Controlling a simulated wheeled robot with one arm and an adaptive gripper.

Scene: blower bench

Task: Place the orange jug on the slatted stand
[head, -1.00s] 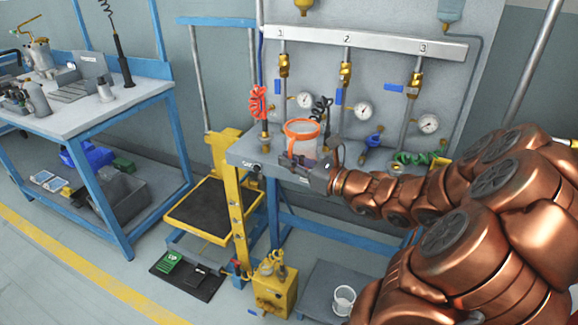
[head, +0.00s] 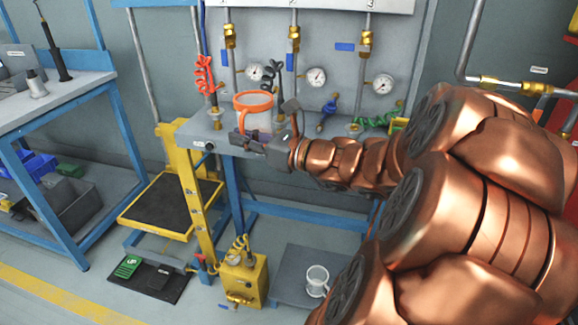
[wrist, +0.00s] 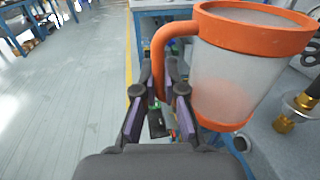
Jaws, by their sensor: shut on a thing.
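The orange jug (head: 258,120) has a clear, frosted body with an orange rim, base band and handle. It is upright at the front of the grey bench, and I cannot tell whether its base touches the top. My gripper (head: 240,138) is at its front side. In the wrist view the jug (wrist: 235,75) fills the upper right, and my gripper (wrist: 158,105) is shut on its handle, with the lower handle between the fingers. I cannot make out a slatted stand in either view.
The grey bench (head: 186,130) carries gauges, valves and coiled hoses behind the jug. A yellow lift with a dark platform (head: 172,205) stands at left. A yellow box (head: 243,280) and a white mug (head: 317,281) on a low grey platform are below.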

